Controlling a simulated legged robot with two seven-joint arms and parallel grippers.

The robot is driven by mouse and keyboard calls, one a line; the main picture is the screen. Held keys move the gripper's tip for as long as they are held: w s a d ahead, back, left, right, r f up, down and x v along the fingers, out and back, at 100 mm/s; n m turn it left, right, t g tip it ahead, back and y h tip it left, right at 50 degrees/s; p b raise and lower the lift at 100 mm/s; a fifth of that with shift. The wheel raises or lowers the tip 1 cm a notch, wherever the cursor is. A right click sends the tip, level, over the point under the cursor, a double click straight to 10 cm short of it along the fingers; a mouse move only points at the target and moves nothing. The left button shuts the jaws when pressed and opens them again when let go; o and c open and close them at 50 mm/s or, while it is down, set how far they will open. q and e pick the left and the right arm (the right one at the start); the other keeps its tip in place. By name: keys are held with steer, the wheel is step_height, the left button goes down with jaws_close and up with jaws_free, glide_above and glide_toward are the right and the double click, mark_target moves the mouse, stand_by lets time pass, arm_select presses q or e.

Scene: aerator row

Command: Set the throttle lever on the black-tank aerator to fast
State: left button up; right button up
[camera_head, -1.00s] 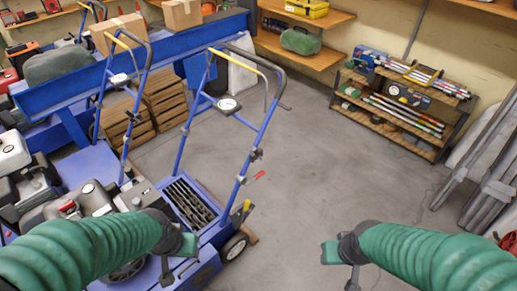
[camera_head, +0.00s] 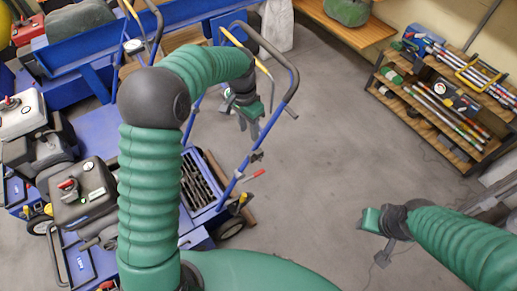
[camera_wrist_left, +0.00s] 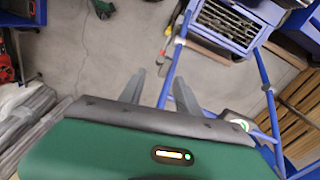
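The black-tank aerator (camera_head: 82,196) stands at lower left in the head view, with a red cap on its tank. Its blue handle (camera_head: 269,128) rises toward the back, with a yellow-tipped bail. A dark clamp (camera_head: 255,156) and a small red-tipped lever (camera_head: 257,173) sit low on the handle; I cannot tell which is the throttle lever or its setting. My left gripper (camera_head: 249,124) hangs near the handle's upper part. In the left wrist view, its fingers (camera_wrist_left: 160,91) are apart and empty. My right gripper (camera_head: 376,238) is over the floor; its fingers are unclear.
A second aerator with a grey tank (camera_head: 22,115) stands further left. A shelf rack (camera_head: 440,105) with tools stands at right. The concrete floor (camera_head: 320,150) between is clear.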

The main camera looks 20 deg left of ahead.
mark_target(253, 155)
arm_select(q)
steer(key=f, duration=0.4)
steer(key=d+f+b, duration=0.1)
steer(key=f, duration=0.4)
steer(key=f+b, duration=0.1)
steer(key=f, duration=0.4)
steer(key=shift+s+d, duration=0.15)
steer(key=shift+f, duration=0.4)
jaws_close()
